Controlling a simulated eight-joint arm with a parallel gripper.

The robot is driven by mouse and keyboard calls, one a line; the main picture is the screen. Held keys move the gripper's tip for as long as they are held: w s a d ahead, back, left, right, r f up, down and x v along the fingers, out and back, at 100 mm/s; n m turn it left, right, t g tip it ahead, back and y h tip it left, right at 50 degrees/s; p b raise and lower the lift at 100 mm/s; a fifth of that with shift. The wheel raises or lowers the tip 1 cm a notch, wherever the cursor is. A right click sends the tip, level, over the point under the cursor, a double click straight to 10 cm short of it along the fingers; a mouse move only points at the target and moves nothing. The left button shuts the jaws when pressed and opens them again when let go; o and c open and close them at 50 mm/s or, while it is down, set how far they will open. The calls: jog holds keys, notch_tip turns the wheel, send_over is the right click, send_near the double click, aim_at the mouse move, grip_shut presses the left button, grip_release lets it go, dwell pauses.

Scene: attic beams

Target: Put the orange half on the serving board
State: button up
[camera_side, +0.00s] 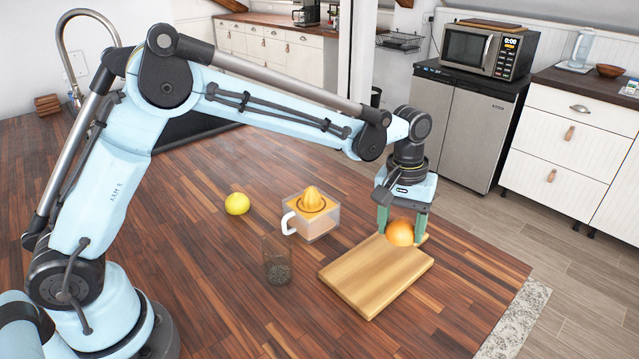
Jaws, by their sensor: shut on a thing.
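The orange half (400,233) is between the green fingers of my gripper (401,230), which is shut on it. It is at the far right end of the wooden serving board (372,282). I cannot tell whether the orange half touches the board or is held just above it. The board lies flat on the wooden counter, and the rest of its top is bare.
A citrus juicer (312,214) with a white handle stands left of the board. A glass (277,262) with dark contents stands closer to the front, and a yellow lemon (237,203) lies further left. The counter's right edge is near the board.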

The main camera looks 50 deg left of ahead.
aim_at(396, 252)
jog(key=shift+w+a+f, duration=0.3)
jog(key=shift+w+f, duration=0.05)
jog(key=shift+f, duration=1.95)
jog(key=shift+f, duration=0.2)
